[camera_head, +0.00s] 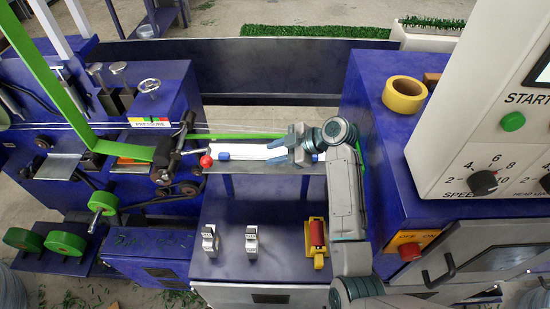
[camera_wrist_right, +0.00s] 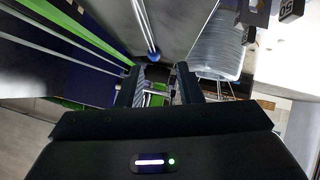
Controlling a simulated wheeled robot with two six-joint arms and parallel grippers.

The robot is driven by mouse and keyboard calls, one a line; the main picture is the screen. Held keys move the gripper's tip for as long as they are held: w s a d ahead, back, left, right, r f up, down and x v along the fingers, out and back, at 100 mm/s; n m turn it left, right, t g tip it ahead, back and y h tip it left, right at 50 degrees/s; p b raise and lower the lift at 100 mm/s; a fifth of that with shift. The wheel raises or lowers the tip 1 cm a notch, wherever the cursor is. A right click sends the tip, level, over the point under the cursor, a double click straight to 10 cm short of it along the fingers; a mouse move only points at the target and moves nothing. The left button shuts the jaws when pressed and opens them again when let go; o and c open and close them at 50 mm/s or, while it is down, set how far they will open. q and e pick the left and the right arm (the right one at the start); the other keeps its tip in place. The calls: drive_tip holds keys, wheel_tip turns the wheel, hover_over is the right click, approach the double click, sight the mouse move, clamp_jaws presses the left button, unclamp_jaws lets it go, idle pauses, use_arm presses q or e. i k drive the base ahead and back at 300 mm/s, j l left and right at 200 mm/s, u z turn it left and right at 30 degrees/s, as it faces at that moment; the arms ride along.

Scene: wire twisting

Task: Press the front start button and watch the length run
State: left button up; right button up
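The green start button (camera_head: 512,121) sits under the word START on the white control panel (camera_head: 470,100) at the right. My right gripper (camera_head: 271,154) is above the middle of the machine, over the wire run, well to the left of the button and apart from it. Its fingers point left. In the right wrist view the two fingers (camera_wrist_right: 160,76) stand apart with nothing between them. The button does not show in that view. My left gripper is not in view.
A red button on a yellow plate (camera_head: 409,251) is low on the right cabinet. A black SPEED knob (camera_head: 483,183) is below the start button. A yellow tape roll (camera_head: 404,94) lies on the cabinet top. A red-knobbed lever (camera_head: 206,161) stands left of my right gripper.

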sight(513, 121)
drive_tip(key=k+l+u, duration=0.15)
drive_tip(key=k, duration=0.85)
